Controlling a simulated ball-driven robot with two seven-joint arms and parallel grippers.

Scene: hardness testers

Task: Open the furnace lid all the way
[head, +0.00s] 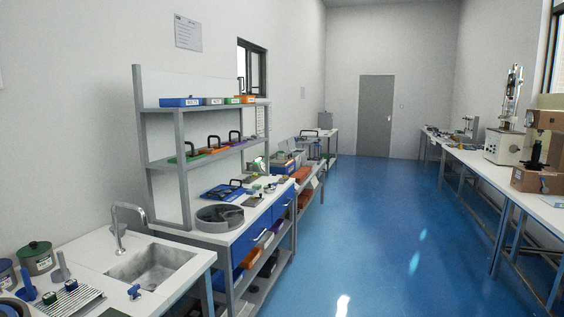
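I cannot make out a furnace or its lid for certain in the head view. A small grey box-like device (325,120) stands on the far table by the left wall; it is too small to tell what it is. Neither of my grippers is in view.
A bench with a sink (152,266) is near left, beside a shelved workbench (222,238) with blue drawers, trays and a round grey basin (220,216). Long tables with testers (505,145) line the right. The blue floor (365,230) between is clear to the grey door (376,116).

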